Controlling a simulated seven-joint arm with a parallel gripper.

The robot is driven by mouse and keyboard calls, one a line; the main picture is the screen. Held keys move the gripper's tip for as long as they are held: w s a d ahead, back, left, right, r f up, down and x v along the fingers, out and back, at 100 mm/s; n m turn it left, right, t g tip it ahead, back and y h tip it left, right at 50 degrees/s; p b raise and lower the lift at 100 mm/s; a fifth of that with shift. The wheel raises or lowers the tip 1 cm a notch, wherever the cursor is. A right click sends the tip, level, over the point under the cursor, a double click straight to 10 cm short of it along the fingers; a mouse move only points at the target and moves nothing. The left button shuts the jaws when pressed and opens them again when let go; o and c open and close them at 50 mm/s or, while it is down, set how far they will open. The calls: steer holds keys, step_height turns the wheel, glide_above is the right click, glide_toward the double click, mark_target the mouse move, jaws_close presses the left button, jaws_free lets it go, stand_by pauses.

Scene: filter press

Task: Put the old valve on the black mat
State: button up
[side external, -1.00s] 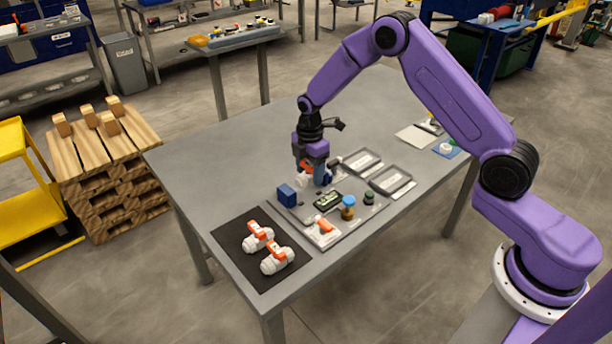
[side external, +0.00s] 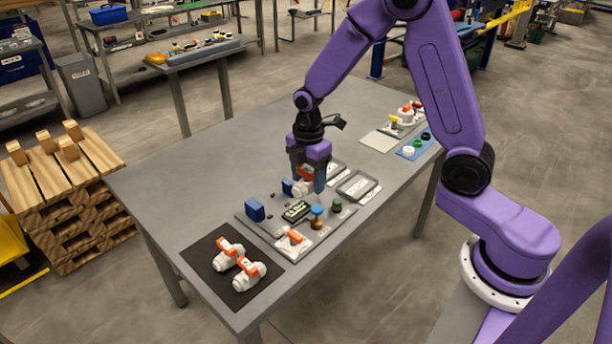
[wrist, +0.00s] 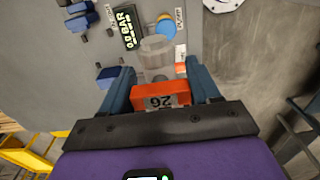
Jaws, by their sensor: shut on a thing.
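A white valve with an orange handle (side external: 302,187) is between the fingers of my gripper (side external: 306,183), behind the blue block on the panel. In the wrist view, my gripper (wrist: 160,88) is shut on its orange handle (wrist: 160,94), which bears a numbered label. A pale, see-through body (wrist: 155,50) shows beyond the handle. The black mat (side external: 214,284) lies at the table's near left corner. Two white valves with orange handles, one (side external: 228,254) behind the other (side external: 249,275), lie on it. I cannot tell the held valve's exact height above the panel.
The grey panel carries a blue block (side external: 255,210), a display (side external: 296,211), a blue-topped gauge (side external: 317,213) and an orange-handled part (side external: 295,238) on its near edge. A grey tray (side external: 358,187) lies to the right.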

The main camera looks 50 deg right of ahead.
steer(key=w+a+f, duration=0.1)
steer(key=w+a, duration=0.6)
steer(key=a, duration=0.3)
steer(key=w+a+f, duration=0.2)
steer(key=w+a, duration=0.5)
steer(key=a, duration=0.4)
steer(key=shift+w+d+f, duration=0.1)
steer(key=shift+f, duration=2.45)
steer(key=shift+w+d+f, duration=0.1)
steer(key=shift+f, duration=2.4)
steer(key=shift+f, duration=0.3)
steer(key=o, duration=1.2)
steer(key=shift+o, duration=0.2)
step_height(320, 180, up, 8)
steer(key=shift+f, duration=0.25)
